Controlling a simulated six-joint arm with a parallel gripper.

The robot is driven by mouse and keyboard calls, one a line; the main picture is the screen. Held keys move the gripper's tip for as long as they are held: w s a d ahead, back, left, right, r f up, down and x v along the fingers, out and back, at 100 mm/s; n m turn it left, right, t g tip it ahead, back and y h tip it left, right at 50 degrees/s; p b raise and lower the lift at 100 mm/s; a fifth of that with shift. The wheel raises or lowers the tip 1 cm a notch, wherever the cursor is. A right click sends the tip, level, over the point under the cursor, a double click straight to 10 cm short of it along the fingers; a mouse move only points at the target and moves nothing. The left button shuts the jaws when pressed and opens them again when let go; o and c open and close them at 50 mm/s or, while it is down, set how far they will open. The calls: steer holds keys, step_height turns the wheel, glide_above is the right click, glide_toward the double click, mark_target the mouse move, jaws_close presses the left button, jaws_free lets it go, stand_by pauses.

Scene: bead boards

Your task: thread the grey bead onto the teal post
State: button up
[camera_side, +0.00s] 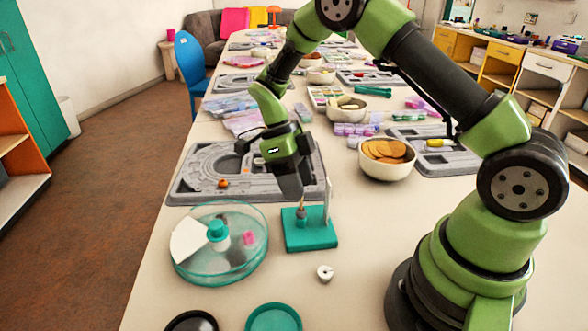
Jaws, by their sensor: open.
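A teal square base (312,238) stands on the table. A thin pale upright rod (327,198) rises at its right rear. A short brownish post (301,207) shows just under my gripper (297,197). A small grey piece (302,215) sits low at that post; it looks like a bead, but I cannot tell whether it is around the post or beside it. My gripper points down over the base, open. Its fingertips are close to the post top, and the gap between them is hard to see. A small pale grey-white bead-like piece (325,273) with a dark notch lies in front of the base.
A clear round dish (252,262) with a teal-capped centre and a pink bead (249,238) stands left of the base. A black lid (192,321) and a teal lid (274,317) lie in front. A grey tray (185,187) and a bowl of brown discs (387,172) are behind.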

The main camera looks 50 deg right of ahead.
steer(key=v, duration=0.9)
steer(key=shift+r, duration=0.35)
